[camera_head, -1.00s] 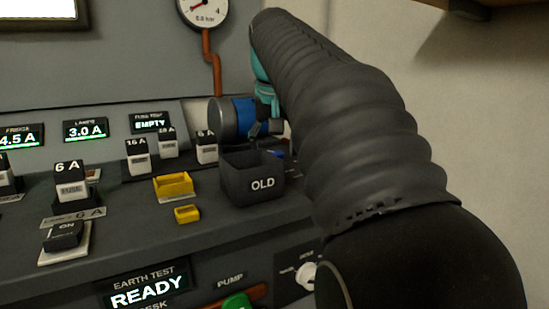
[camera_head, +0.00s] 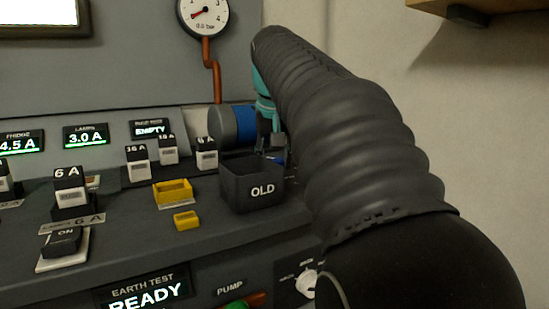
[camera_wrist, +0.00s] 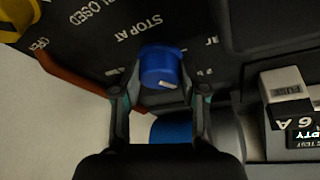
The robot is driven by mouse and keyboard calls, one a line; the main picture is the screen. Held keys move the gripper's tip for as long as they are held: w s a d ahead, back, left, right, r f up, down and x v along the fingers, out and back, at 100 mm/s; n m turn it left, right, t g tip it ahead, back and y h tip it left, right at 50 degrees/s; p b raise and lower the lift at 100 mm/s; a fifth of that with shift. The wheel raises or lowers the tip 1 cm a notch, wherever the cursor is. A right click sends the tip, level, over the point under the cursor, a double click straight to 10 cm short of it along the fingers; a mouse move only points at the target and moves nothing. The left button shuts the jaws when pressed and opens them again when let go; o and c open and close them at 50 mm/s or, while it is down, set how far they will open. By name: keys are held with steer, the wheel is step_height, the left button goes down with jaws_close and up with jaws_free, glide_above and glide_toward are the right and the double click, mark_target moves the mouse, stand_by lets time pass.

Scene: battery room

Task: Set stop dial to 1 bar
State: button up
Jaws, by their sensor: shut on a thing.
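The blue stop dial (camera_wrist: 160,66) shows in the wrist view on a dark panel, beside the upside-down lettering STOP AT. Its white pointer mark faces the lower right of that view, toward lettering only partly readable as "2 b". My gripper (camera_wrist: 163,80) has a finger on each side of the dial and is shut on it. The pressure gauge (camera_head: 204,14) shows at the top of the head view, with a red needle and a reading that looks like 0.0 bar.
The black OLD bin (camera_head: 252,187) stands just left of my arm. A grey and blue cylinder (camera_head: 222,126) is behind it. Several fuse blocks and two yellow pieces (camera_head: 173,191) stand on the desk to the left. A wooden shelf (camera_head: 470,10) is at upper right.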

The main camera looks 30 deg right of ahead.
steer(key=n+y+p, duration=0.1)
steer(key=n+p, duration=0.1)
steer(key=shift+d+r+n, duration=0.1)
steer(key=shift+r+n, duration=0.05)
steer(key=shift+n, duration=0.25)
steer(key=n+y+p, duration=0.1)
steer(key=n+p, duration=0.1)
steer(key=n, duration=0.1)
steer(key=shift+d+n+t, duration=0.1)
steer(key=shift+n+t, duration=0.2)
steer(key=n+y+p, duration=0.2)
steer(key=n+p, duration=0.1)
steer(key=n, duration=0.2)
steer(key=shift+n, duration=0.3)
steer(key=o, duration=1.1)
steer(key=shift+o, duration=0.2)
steer(key=shift+g+y, duration=0.3)
steer(key=shift+g, duration=0.1)
steer(key=shift+d, duration=0.1)
steer(key=v, duration=1.1)
steer(key=shift+r, duration=0.3)
